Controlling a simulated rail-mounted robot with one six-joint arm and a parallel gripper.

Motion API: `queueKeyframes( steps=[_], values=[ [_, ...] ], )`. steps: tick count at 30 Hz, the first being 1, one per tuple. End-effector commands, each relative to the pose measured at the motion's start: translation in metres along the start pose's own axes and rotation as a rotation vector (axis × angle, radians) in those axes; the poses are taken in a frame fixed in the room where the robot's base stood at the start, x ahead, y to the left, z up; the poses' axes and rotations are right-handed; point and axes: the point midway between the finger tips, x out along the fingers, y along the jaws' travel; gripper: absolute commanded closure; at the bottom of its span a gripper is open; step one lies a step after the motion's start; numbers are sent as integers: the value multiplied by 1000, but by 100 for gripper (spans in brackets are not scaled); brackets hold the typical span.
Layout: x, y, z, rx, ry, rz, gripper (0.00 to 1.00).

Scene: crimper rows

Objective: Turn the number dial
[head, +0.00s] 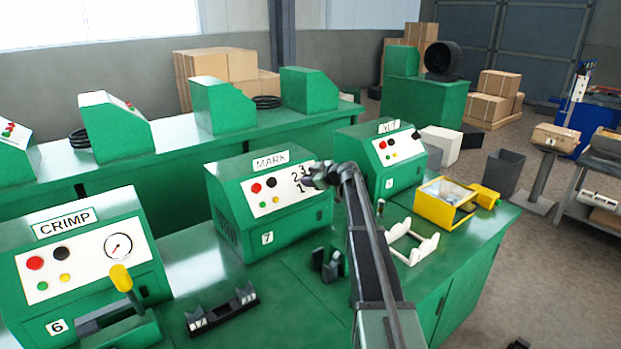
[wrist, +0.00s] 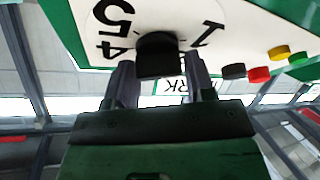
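The number dial is a black knob (wrist: 158,55) on a white panel with black numerals. The wrist view shows it upside down, with 5, 4 and 1 readable. The panel belongs to the green MARK machine (head: 229,187), where numerals (head: 301,180) show beside my gripper. In the head view my gripper (head: 318,176) covers the knob. In the wrist view my gripper (wrist: 159,72) has one finger on each side of the knob, close to its sides. I cannot tell whether the fingers touch it. The knob's pointer mark is not visible.
Red and black buttons (wrist: 246,73) sit beside the dial. The CRIMP machine (head: 82,262) with its yellow-knobbed lever stands at left, another green machine (head: 375,160) at right. A black cradle (head: 222,311), white cradle (head: 411,243) and yellow bin (head: 445,203) are on the bench.

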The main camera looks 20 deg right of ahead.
Motion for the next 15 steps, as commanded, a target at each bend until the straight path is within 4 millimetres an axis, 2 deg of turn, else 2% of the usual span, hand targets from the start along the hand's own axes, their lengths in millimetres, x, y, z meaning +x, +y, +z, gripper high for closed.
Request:
queueKeyframes(
  steps=[1,6,15],
  values=[
    [0,0,0,0,0,0,58],
    [0,0,0,0,0,0,81],
    [0,0,0,31,0,13,81]
  ],
)
